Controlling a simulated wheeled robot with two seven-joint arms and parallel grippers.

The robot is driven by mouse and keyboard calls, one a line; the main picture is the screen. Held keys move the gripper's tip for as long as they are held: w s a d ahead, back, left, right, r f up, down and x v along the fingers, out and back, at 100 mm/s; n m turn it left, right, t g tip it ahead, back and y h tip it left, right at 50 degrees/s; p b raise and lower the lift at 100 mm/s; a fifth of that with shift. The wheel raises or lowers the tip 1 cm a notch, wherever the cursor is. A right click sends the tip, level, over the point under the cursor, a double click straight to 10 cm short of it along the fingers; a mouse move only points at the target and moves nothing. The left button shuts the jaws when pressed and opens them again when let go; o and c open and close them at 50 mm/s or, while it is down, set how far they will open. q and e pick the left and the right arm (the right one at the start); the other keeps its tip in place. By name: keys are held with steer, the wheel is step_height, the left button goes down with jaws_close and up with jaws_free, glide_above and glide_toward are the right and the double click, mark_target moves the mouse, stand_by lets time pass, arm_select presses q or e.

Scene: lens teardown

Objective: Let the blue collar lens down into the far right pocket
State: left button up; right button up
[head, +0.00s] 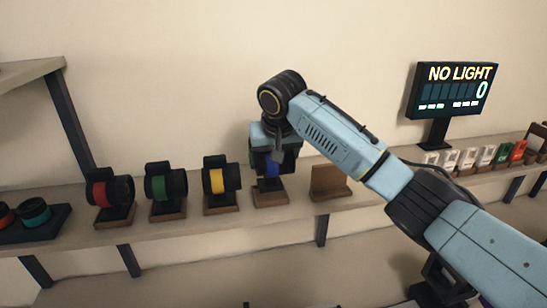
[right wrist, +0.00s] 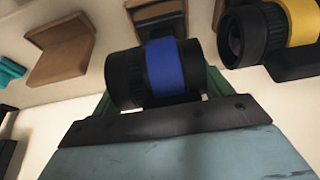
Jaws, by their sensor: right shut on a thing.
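The blue collar lens (head: 272,168) is a dark barrel with a blue band, above a dark stand with a wooden base (head: 270,198). I cannot tell whether it still touches that stand. My right gripper (head: 268,152) comes down on it from above and is shut on it. In the right wrist view the blue collar lens (right wrist: 163,68) lies across the gripper's jaws, its blue band in the middle. The far right pocket cannot be made out. My left gripper is not in view.
Lenses with yellow (head: 217,178), green (head: 162,187) and red (head: 100,192) bands stand to the left on the shelf. A dark tray (head: 62,226) with banded lenses is at the far left. An empty wooden stand (head: 328,182) is right of the blue lens. The display (head: 452,90) reads NO LIGHT, 0.

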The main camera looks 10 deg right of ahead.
steer(key=shift+f, duration=1.3)
stand_by(0.5)
steer(key=o, duration=1.3)
